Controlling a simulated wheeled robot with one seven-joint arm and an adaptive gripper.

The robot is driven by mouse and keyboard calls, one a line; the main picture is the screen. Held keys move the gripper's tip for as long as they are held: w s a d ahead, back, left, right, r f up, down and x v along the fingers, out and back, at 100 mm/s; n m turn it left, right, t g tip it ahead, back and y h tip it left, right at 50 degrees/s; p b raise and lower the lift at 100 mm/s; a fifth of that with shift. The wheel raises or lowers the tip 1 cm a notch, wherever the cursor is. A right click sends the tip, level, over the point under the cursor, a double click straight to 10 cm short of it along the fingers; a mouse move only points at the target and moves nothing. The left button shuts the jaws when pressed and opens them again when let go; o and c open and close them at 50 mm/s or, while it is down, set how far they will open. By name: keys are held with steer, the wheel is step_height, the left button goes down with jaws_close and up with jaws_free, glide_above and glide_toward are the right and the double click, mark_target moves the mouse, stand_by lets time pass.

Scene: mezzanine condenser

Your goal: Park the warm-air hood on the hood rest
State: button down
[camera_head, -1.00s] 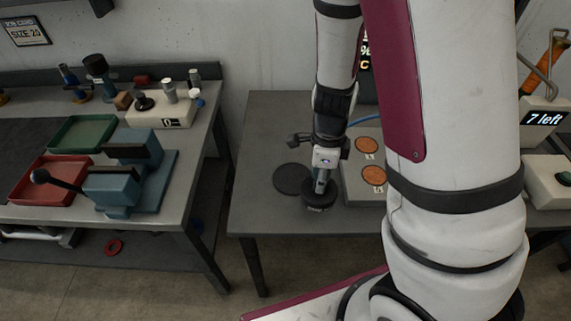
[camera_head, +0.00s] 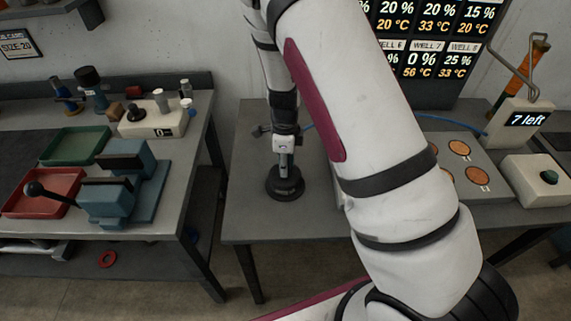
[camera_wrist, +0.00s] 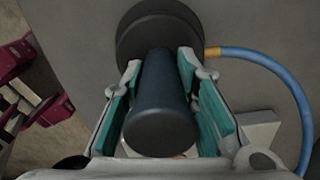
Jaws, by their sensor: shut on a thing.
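The warm-air hood (camera_head: 285,186) is a dark round piece with a knob-like handle. My gripper (camera_head: 284,150) is above it and shut on its handle. In the wrist view the dark cylindrical handle (camera_wrist: 162,130) stands between the teal pads of my gripper (camera_wrist: 160,85), over a wider dark round part (camera_wrist: 150,22). The hood is over the dark disc of the hood rest, on the grey table left of the well plate. The rest is mostly hidden beneath it, and I cannot tell whether they touch.
A blue hose (camera_wrist: 275,70) curves right from a brass fitting by the hood. The grey plate with orange wells (camera_head: 459,148) is partly behind my arm. A counter marked "7 left" (camera_head: 521,119) and a button box (camera_head: 537,181) stand at right. A left bench (camera_head: 186,165) holds trays.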

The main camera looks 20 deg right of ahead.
steer(key=shift+f, duration=0.2)
steer(key=c, duration=1.3)
jaws_free()
steer(key=shift+f, duration=0.1)
